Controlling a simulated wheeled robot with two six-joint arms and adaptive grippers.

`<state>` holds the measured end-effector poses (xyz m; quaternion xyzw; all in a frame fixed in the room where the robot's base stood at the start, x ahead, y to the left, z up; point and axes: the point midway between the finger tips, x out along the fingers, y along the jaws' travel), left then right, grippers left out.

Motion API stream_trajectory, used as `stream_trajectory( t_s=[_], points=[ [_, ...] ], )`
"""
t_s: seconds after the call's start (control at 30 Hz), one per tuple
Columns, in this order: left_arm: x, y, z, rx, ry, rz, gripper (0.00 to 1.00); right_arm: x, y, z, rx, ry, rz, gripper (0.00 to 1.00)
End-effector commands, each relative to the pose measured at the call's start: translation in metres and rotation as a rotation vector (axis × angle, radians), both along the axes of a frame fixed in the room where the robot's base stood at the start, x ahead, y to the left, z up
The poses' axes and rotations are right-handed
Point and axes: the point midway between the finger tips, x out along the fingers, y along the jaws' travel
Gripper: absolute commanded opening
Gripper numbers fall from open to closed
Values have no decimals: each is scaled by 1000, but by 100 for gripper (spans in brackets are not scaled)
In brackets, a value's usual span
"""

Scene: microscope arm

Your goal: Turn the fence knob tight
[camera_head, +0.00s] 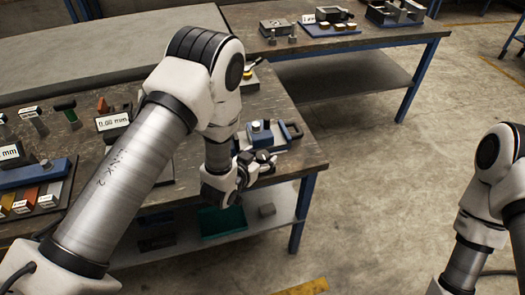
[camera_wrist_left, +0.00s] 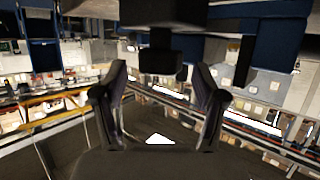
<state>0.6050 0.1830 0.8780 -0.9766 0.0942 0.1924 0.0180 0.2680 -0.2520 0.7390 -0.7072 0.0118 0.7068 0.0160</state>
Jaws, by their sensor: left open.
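A blue fixture (camera_head: 262,135) with a raised block on top and a handle-like loop at its right sits near the right front corner of the workbench. My left gripper (camera_head: 262,160) is at the near side of this fixture, low by the bench edge. In the left wrist view my left gripper (camera_wrist_left: 162,85) is open, with its two dark fingers apart. A dark stubby part (camera_wrist_left: 160,60), possibly the fence knob, shows ahead between the fingertips, hanging below a black block. I cannot tell whether either finger touches it. My right gripper is out of the picture.
The workbench (camera_head: 295,165) also carries a display reading 0.00 mm (camera_head: 113,121) and a blue rack of coloured blocks (camera_head: 35,185) at left. A lower shelf holds a green tray (camera_head: 222,220). A second bench (camera_head: 340,45) stands behind. Open floor lies to the right.

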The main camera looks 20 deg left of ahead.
Motion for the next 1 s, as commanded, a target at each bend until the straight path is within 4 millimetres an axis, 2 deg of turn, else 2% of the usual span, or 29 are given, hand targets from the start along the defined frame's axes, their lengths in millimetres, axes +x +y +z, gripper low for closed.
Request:
stream_trajectory(
  t_s=[0.13,0.37,0.47,0.53,0.57,1.0],
  points=[
    [14,-3,-6,0,1,0,71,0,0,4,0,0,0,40],
    [16,-3,-8,0,3,1,71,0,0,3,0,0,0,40],
    [16,-3,-8,0,3,1,39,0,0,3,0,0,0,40],
    [16,-3,-7,0,3,1,14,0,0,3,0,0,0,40],
    [16,-3,-7,0,3,1,10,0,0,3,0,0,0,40],
    [16,-2,-8,-1,1,-49,10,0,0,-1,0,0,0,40]
  ],
)
